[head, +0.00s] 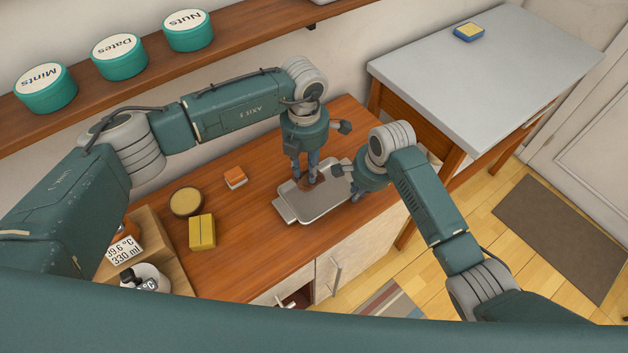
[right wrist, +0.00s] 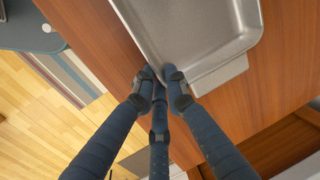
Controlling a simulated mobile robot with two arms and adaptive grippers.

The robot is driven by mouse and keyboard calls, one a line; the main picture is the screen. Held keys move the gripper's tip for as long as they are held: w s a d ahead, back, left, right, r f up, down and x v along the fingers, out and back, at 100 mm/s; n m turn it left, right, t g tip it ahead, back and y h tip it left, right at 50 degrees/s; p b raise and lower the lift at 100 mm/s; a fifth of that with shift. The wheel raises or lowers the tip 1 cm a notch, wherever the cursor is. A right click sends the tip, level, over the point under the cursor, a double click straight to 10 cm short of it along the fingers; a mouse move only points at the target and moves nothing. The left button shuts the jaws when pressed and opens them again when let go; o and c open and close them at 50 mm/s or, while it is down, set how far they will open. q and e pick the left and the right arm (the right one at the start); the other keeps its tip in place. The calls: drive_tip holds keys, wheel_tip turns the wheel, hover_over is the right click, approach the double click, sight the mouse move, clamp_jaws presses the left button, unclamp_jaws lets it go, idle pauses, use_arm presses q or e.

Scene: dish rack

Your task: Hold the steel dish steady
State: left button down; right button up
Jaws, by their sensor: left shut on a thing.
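The steel dish (head: 312,204), a shallow rectangular tray with end tabs, lies on the wooden counter. My left gripper (head: 306,180) points down over its back part, shut on a small brown thing (head: 313,181) mostly hidden by the fingers. I cannot tell whether that thing touches the dish floor. My right gripper (head: 350,190) is at the dish's right side. In the right wrist view the right fingertips (right wrist: 162,76) are close together at the near rim and corner of the steel dish (right wrist: 190,35). I cannot tell whether they pinch the rim.
An orange-topped block (head: 235,177), a round brown-topped container (head: 186,202) and a yellow block (head: 202,232) stand left on the counter (head: 255,235). Teal tins (head: 119,57) line the shelf. A grey side table (head: 480,65) holds a blue-and-yellow sponge (head: 468,31).

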drive_tip(key=shift+o, duration=1.2)
wheel_tip(320, 180, up, 12)
drive_tip(key=s+d, duration=0.1)
drive_tip(key=shift+s+d, duration=0.3)
drive_tip(key=shift+s, duration=0.1)
